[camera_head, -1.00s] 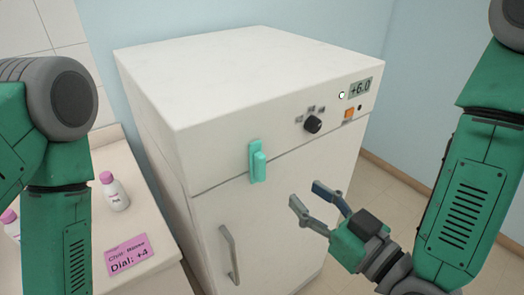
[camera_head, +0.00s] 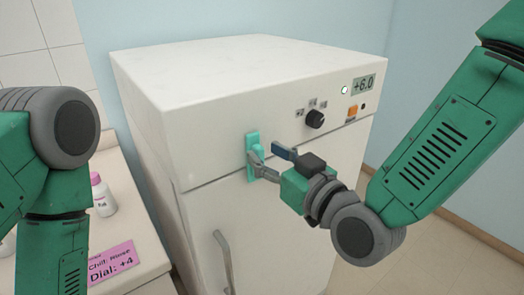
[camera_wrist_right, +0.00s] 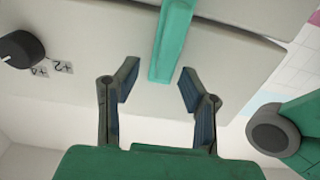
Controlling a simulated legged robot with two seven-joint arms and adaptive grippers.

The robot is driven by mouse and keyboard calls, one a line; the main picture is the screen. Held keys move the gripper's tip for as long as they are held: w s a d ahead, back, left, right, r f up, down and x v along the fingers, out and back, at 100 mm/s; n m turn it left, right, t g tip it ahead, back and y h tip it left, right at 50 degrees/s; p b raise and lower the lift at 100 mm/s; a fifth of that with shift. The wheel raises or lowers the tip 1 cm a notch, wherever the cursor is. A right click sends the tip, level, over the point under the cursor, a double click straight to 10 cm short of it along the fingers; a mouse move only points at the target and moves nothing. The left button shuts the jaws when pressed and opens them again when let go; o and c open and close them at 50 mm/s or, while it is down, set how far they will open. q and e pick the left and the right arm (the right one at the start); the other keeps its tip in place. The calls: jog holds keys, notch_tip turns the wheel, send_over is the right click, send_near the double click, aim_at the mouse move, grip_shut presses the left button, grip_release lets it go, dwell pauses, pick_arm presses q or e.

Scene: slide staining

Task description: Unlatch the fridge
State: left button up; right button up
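The white fridge (camera_head: 235,90) stands in the middle of the head view, its door closed. A teal latch (camera_head: 252,143) sits upright across the seam between the upper panel and the door. In the right wrist view the latch (camera_wrist_right: 173,40) reaches down from the top edge, its end between and just beyond my fingertips. My right gripper (camera_head: 268,152) is open at the latch; one finger overlaps it in the head view. The right wrist view shows both fingers (camera_wrist_right: 157,85) spread, with nothing held. My left arm shows at the left edge; its gripper is out of view.
The fridge front has a black dial (camera_head: 315,119), an orange switch (camera_head: 352,112) and a display (camera_head: 363,84) reading +6.0. A door handle (camera_head: 223,260) is lower down. A counter at left holds a bottle (camera_head: 103,198) and a pink note (camera_head: 111,261) reading "Dial: +4".

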jog(key=shift+x, duration=0.75)
jog(key=shift+a, duration=0.45)
jog(key=shift+w, duration=0.1)
jog(key=c, duration=0.8)
jog(key=shift+d, duration=0.15)
grip_shut()
